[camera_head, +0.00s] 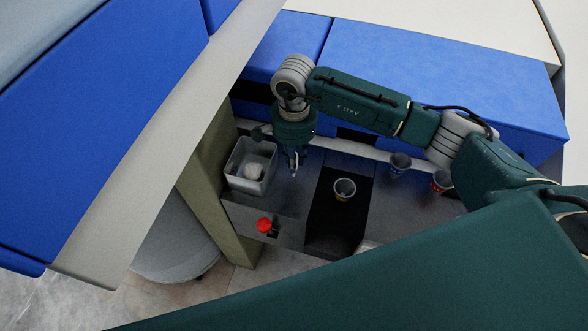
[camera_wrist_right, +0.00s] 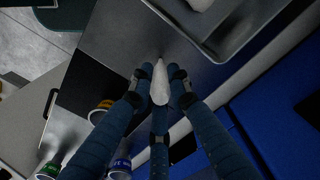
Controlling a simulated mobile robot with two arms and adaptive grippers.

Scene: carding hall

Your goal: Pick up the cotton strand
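The white cotton strand (camera_wrist_right: 160,84) is between the fingertips of my right gripper (camera_wrist_right: 160,78), which look closed against its sides. It is a slim, tapered piece. In the head view my right gripper (camera_head: 293,162) points down just right of a grey metal bin (camera_head: 236,182), over the metal surface. A small pale bit shows at its fingertips there. Another white cotton piece (camera_head: 254,171) lies in the bin. I cannot tell whether the held strand still touches the surface. My left gripper is not in view.
A cup (camera_head: 344,189) stands on the dark panel. Two more cups (camera_head: 399,163) (camera_head: 440,181) stand farther right. A red knob (camera_head: 264,225) is on the front face. Blue machine covers (camera_head: 440,75) rise behind, and an olive post (camera_head: 215,185) stands left of the bin.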

